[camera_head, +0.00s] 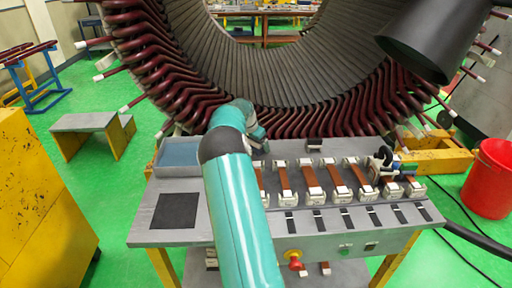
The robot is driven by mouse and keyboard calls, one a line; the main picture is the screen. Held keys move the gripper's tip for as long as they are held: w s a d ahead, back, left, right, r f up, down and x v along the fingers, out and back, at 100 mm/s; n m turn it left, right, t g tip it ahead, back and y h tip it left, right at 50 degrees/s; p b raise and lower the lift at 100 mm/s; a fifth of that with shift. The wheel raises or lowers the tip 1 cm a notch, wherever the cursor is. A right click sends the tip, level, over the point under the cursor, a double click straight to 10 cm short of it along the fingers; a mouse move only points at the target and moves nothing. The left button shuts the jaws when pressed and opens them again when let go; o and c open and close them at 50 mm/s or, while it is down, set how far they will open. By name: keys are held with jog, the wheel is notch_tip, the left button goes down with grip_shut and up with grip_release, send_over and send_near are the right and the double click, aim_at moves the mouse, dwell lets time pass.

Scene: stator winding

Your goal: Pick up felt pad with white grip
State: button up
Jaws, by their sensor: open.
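Several brown strips with white end pieces, one of them here (311,180), stand in a row on the grey workbench (150,226). They look like the closest match to the felt pad with white grip, but I cannot tell which one it is or confirm the material. My teal arm reaches up over the bench and bends at a dark joint, with its far end pointing down just left of the row.
A blue-grey tray (178,155) and a black square (175,211) are on the bench's left. Dark tools (382,160) stand at the row's right end. The large stator (290,85) rises behind the bench. A red bucket (490,180) and yellow block (35,200) flank it.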

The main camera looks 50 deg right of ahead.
jog(key=shift+f, duration=0.1)
jog(key=c, duration=1.1)
jog(key=shift+c, duration=0.3)
jog(key=shift+r, duration=0.2)
